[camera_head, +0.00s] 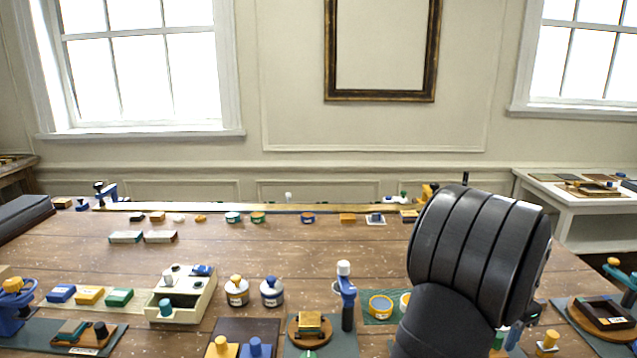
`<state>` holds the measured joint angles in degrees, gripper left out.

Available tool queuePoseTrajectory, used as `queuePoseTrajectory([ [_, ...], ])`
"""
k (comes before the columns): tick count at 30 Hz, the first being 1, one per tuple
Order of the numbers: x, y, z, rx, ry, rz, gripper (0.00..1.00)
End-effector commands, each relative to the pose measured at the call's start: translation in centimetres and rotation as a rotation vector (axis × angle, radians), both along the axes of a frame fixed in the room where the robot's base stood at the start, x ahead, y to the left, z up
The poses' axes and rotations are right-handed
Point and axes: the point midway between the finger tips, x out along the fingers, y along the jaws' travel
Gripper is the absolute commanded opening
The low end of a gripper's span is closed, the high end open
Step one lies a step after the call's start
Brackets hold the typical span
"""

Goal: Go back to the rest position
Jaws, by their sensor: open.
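A thick black ribbed part of my own arm stands up from the bottom edge at the right of the middle in the head view. It bends over to the right above the workbench (200,255). My gripper's fingers do not show; they are hidden behind the arm or outside the frame. The arm covers part of the bench's right side and some small things there. I cannot see anything held.
A cream divided box (188,308), two round jars (237,291), a blue clamp-like tool (346,285) and a yellow tin (381,307) stand near the front. A long gilt strip (250,207) lies along the back. The bench's middle is mostly clear. A white side table (570,205) stands right.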

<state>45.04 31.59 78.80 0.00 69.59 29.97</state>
Motion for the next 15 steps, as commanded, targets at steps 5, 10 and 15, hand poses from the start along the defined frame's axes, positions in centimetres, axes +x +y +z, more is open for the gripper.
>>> queuePoseTrajectory([
  [5, 0.05, 0.67, -0.35, 0.0, 0.0, 0.001, 0.45],
  [10, 0.03, 0.77, -0.37, 0.0, 0.0, 0.0, 0.45],
  [15, 0.03, 0.72, -0.33, 0.0, 0.0, 0.0, 0.45],
])
